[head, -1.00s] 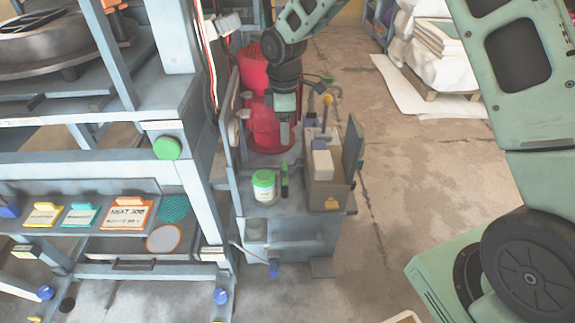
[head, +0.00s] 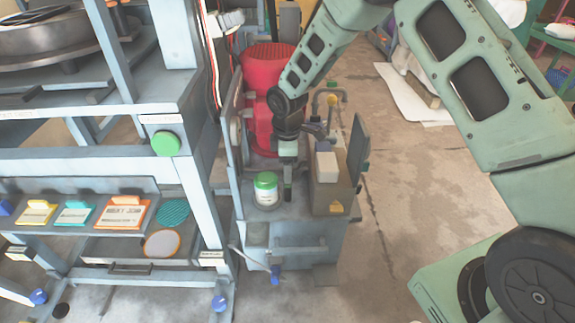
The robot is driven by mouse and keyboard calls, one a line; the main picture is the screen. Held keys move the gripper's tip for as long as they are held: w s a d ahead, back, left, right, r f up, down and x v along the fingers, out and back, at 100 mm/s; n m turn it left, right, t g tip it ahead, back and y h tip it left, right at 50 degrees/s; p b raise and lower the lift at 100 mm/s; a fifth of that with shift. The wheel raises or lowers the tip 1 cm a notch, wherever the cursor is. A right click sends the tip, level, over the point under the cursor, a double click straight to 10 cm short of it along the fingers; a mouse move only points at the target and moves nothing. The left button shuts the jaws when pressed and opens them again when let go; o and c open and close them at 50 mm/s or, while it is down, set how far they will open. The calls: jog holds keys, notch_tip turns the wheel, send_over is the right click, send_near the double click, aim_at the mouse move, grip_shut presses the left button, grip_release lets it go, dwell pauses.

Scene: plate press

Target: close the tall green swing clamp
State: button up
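My gripper (head: 288,185) hangs pointing down over the small grey bench (head: 258,228), just right of a white jar with a green lid (head: 265,182). The slim upright green clamp seen earlier at this spot does not show clearly now. My gripper and its dark fingers cover the place where it stood. I cannot tell whether the fingers touch it or how its arm is turned. The finger gap is too small to make out, so I cannot tell whether the gripper is open or shut.
An open box holding a white block (head: 327,166) stands right of the gripper, with an upright grey panel (head: 356,148) beyond. A red drum (head: 262,80) stands behind the bench. The press frame with a green button (head: 165,143) is at left.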

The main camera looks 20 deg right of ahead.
jog(key=c, duration=1)
jog(key=shift+r+m+p, duration=0.1)
jog(key=shift+m+p, duration=0.2)
jog(key=shift+p, duration=0.05)
jog(key=m+p, duration=0.3)
jog(key=shift+r+m, duration=0.15)
jog(key=shift+m, duration=0.15)
jog(key=m+p, duration=0.2)
jog(key=m, duration=0.2)
jog(key=shift+m+p, duration=0.3)
jog(key=m+p, duration=0.2)
jog(key=m, duration=0.2)
jog(key=shift+m, duration=0.3)
jog(key=shift+m+p, duration=0.95)
jog(key=shift+m, duration=1.25)
jog(key=shift+f, duration=0.2)
